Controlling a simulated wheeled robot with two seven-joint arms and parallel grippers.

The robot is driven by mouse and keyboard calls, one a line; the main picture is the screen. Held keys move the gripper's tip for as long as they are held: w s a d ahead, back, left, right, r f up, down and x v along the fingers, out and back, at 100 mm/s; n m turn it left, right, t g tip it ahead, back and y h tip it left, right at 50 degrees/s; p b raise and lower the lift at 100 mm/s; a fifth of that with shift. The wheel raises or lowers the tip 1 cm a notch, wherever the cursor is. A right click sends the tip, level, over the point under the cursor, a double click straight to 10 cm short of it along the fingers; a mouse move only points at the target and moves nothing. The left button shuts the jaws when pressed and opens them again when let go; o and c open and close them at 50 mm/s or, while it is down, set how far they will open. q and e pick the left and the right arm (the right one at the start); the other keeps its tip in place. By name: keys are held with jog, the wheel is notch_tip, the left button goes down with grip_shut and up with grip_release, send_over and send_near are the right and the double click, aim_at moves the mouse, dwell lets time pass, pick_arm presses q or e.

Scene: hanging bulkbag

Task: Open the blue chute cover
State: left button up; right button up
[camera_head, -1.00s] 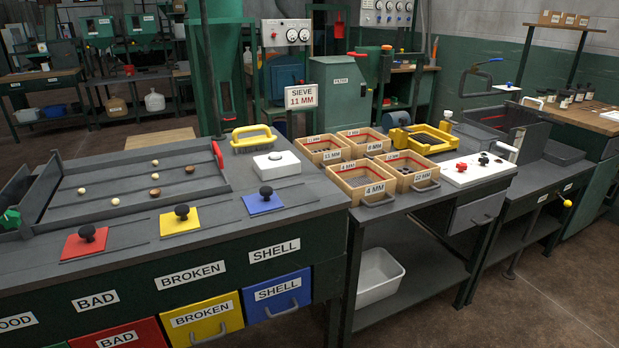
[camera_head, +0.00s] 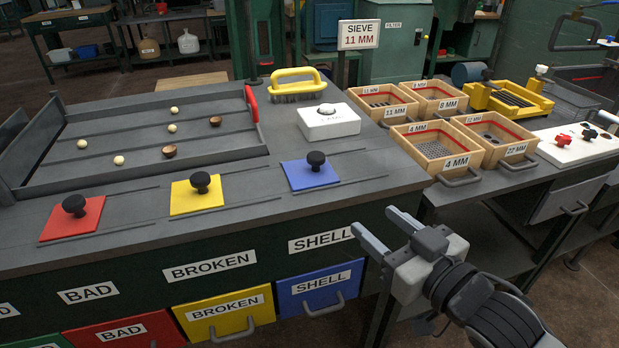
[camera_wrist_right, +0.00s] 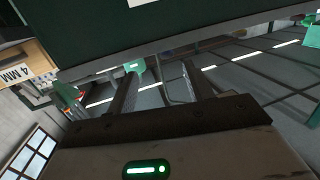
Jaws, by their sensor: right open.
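The blue chute cover (camera_head: 311,174) is a flat square plate with a round black knob (camera_head: 316,159) on top. It lies on the grey bench top, between two thin rails, above the SHELL label. My right gripper (camera_head: 381,228) is open and empty, in front of the bench's edge, to the right of and nearer than the blue cover. Its two fingers also show in the right wrist view (camera_wrist_right: 157,80), with the dark bench side above them; the cover is not seen there. My left gripper is not in view.
A yellow cover (camera_head: 196,194) and a red cover (camera_head: 73,217) lie left of the blue one. A white box (camera_head: 328,121) and a yellow brush (camera_head: 293,86) stand behind it. Wooden sieve boxes (camera_head: 437,150) sit on the right-hand table. Drawers, including a blue one (camera_head: 320,287), line the front.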

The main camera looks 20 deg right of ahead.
aim_at(321, 162)
jog(key=shift+t+y, duration=0.3)
jog(key=shift+y, duration=0.1)
jog(key=r+x, duration=0.1)
jog(key=x, duration=0.9)
jog(key=r+x, duration=0.1)
jog(key=x, duration=0.5)
jog(key=shift+a+r+p, duration=0.15)
jog(key=shift+r+p, duration=0.15)
jog(key=shift+p, duration=0.05)
grip_shut()
jog(key=d+p, duration=0.2)
jog(key=d, duration=0.6)
jog(key=shift+d, duration=0.25)
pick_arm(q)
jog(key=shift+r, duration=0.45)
pick_arm(e)
grip_release()
